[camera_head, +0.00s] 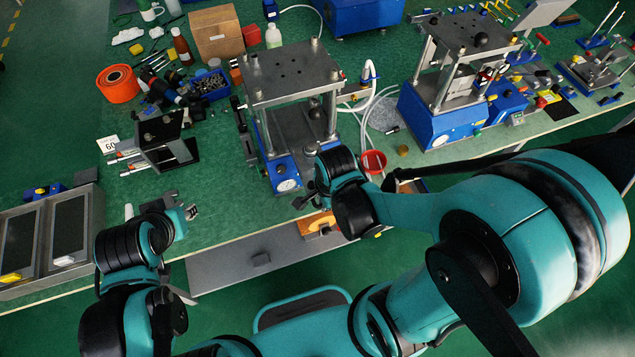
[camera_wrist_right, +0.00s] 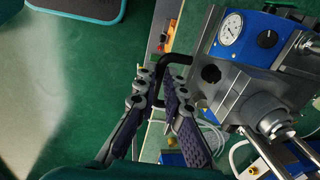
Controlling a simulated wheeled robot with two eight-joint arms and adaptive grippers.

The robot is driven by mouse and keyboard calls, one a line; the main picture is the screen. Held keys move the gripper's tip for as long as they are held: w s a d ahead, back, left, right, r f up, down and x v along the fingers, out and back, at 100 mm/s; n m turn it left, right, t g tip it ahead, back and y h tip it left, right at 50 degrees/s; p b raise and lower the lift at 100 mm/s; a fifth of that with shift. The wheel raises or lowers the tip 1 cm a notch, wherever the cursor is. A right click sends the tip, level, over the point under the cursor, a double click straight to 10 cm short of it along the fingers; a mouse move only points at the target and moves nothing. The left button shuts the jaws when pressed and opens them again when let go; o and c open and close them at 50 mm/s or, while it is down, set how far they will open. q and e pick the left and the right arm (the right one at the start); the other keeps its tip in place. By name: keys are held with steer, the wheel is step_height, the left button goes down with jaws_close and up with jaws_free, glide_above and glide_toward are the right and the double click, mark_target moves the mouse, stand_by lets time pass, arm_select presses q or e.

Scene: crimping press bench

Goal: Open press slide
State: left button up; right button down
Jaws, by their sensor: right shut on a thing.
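The press (camera_head: 290,75) stands mid-bench in the head view, with a thick grey top plate on posts and a blue base with a round gauge (camera_head: 288,185). Its grey slide plate (camera_head: 300,133) lies between the posts.
A second blue press (camera_head: 440,125) stands to the right. A red cup (camera_head: 373,162) and pale hoses are between the presses. A black fixture (camera_head: 165,150) and an orange spool (camera_head: 118,83) are to the left.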

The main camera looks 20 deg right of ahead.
steer(key=shift+s, duration=1.25)
steer(key=c, duration=1.7)
jaws_free()
steer(key=shift+s, duration=0.1)
steer(key=shift+o, duration=0.5)
steer(key=shift+s, duration=0.1)
steer(key=shift+r, duration=0.1)
step_height(320, 180, up, 12)
steer(key=s, duration=0.2)
steer(key=shift+d+f, duration=0.15)
steer(key=shift+f, duration=0.05)
steer(key=shift+s, duration=0.1)
